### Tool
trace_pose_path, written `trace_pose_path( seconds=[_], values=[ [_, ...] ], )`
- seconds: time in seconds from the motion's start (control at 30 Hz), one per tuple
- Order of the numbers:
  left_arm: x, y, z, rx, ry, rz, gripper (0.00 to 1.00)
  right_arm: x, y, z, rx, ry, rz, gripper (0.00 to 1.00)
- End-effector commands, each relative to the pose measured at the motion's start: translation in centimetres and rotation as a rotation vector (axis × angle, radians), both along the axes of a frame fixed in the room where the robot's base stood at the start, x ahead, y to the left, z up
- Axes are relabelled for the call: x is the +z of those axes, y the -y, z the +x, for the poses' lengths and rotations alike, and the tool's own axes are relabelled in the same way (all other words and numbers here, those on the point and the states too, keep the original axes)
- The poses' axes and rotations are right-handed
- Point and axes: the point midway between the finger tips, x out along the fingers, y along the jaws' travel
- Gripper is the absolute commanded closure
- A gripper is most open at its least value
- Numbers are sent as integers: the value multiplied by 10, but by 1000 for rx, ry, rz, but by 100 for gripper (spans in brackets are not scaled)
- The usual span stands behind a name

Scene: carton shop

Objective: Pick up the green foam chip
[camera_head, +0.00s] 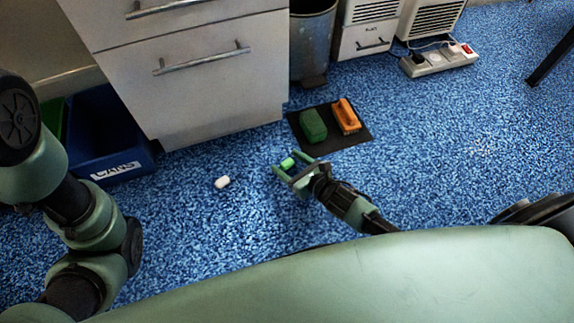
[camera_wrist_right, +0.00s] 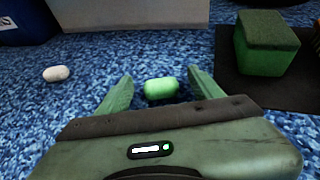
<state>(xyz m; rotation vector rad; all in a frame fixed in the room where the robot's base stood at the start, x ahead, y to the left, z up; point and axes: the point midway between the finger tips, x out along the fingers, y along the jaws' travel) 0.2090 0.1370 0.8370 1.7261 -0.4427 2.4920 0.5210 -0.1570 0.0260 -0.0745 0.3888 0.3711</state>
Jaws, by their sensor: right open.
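The green foam chip (camera_head: 287,163) is a small bright green rounded piece on the blue speckled floor. In the right wrist view the chip (camera_wrist_right: 161,88) lies between the two fingers, towards their tips, with a gap on each side. My right gripper (camera_head: 284,170) is open around it, low over the floor; it also shows in the right wrist view (camera_wrist_right: 158,90). I cannot tell whether the fingers touch the floor. My left arm comes in at the left of the head view, but its gripper is out of view.
A white foam chip (camera_head: 222,182) lies to the left. A dark mat (camera_head: 352,141) behind holds a green block (camera_head: 312,126) and an orange brush-like object (camera_head: 346,116). A blue bin (camera_head: 106,139), a drawer cabinet (camera_head: 195,85) and a metal bin (camera_head: 311,45) stand farther back.

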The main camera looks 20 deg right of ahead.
Motion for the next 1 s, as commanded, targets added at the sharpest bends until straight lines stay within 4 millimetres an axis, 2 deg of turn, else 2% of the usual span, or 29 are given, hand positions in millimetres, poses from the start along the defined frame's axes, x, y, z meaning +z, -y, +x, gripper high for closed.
trace_pose_path(
  seconds=[0.1,0.3,0.33,0.77,1.0],
  values=[
    [1,0,0,0,1,0,54,1,0,0,0,0,0,36],
    [1,0,0,0,1,0,54,1,0,0,0,1,0,92],
    [1,0,0,0,1,0,54,1,0,0,0,1,0,97],
    [3,0,0,0,0,0,54,4,0,0,0,1,0,99],
    [23,0,0,0,-1,0,54,28,0,-1,2,1,0,99]
  ],
)
